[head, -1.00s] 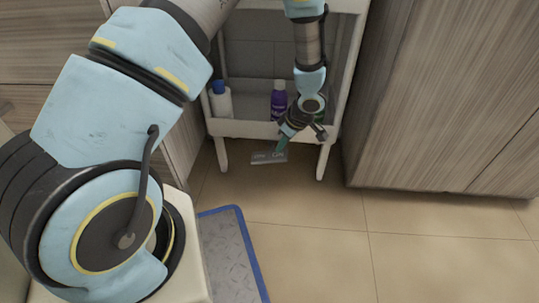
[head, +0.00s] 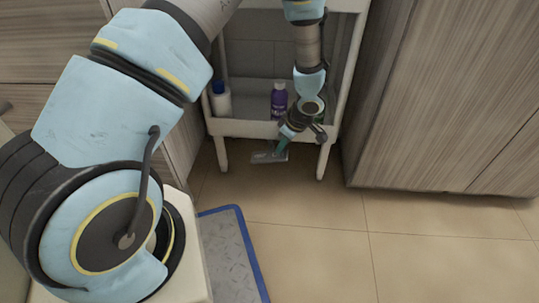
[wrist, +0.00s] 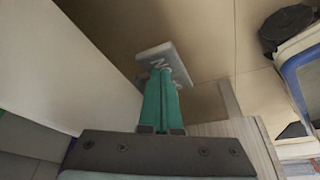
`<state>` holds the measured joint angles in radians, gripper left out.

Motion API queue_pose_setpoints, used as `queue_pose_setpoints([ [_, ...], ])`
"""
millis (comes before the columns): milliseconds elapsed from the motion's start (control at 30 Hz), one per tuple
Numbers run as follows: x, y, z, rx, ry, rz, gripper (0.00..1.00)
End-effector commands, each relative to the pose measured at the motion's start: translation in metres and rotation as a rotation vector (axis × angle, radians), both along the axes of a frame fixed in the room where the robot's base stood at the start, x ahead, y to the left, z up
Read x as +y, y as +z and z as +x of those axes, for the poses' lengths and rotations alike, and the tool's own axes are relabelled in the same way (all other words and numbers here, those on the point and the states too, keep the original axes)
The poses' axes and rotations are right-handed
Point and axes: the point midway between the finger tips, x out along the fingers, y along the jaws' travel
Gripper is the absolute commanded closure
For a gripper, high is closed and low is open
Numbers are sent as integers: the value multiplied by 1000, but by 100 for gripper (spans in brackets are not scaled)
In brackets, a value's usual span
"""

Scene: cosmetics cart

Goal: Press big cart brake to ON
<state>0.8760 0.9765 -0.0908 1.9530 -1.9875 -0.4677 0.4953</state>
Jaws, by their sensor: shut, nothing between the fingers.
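The cart brake is a small grey pedal plate (head: 264,158) low under the front of the white cart (head: 248,129), between its front legs. In the wrist view the plate (wrist: 178,56) carries pale lettering, partly covered by my fingers. My gripper (head: 281,149) reaches down in front of the cart's bottom shelf. Its green fingers are shut with nothing between them, and the tips (wrist: 161,75) are at the lettered plate. They appear to touch it, but the exact contact is hard to see.
A purple bottle (head: 279,99) and a white bottle with a blue cap (head: 220,99) stand on the bottom shelf. A wood-grain cabinet (head: 455,100) is close on the right. A blue-edged grey mat (head: 229,255) lies in front. The tiled floor at the lower right is clear.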

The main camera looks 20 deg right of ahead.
Motion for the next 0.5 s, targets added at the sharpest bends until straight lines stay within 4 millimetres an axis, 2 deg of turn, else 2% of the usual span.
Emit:
queue_pose_setpoints([
  [500, 0, -8, 0, 0, -1, 0, 100],
])
